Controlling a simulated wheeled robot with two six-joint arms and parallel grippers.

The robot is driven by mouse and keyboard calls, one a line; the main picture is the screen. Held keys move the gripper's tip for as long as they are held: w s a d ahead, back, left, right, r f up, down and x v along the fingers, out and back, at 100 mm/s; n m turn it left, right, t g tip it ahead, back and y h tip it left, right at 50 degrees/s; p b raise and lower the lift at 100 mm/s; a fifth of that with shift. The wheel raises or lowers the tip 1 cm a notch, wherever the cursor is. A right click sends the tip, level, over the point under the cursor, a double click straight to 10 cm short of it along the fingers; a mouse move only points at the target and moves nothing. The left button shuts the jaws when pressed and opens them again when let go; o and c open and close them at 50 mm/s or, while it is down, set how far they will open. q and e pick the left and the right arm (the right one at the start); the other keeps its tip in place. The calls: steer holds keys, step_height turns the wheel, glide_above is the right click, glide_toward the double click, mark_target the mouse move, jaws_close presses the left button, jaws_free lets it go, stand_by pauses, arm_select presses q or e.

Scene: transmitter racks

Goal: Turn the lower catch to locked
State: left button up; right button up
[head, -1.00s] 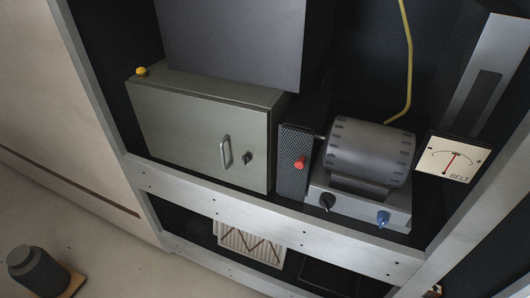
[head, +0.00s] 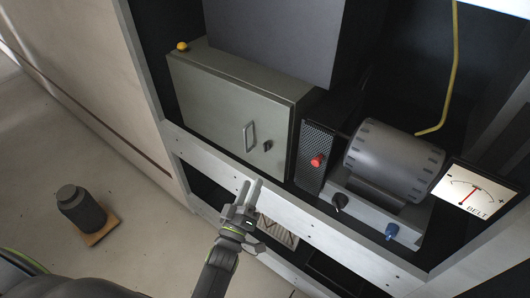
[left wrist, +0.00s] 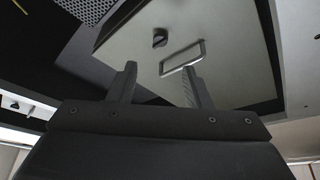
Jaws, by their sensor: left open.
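The grey-green cabinet door (head: 215,110) is shut. A small dark catch (head: 267,145) is on it, to the right of the pull handle (head: 249,136). Which way the catch is turned is too small to tell. My left gripper (head: 250,184) is open and empty, in front of the rack's rail and below the handle and catch. In the left wrist view, the catch (left wrist: 160,38) and the handle (left wrist: 182,57) lie beyond the open fingers (left wrist: 157,75), apart from them. My right gripper is not in view.
A pale metal rail (head: 330,228) crosses below the cabinet. A motor (head: 393,160), a red knob (head: 318,160) and a belt gauge (head: 471,191) are to the right. A dark canister (head: 80,210) stands on the floor at left. A yellow button (head: 182,46) tops the cabinet.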

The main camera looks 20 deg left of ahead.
mark_target(266, 149)
arm_select(q)
steer(key=x, duration=1.1)
steer(key=shift+w+f, duration=0.1)
steer(key=shift+w, duration=0.05)
steer(key=c, duration=1)
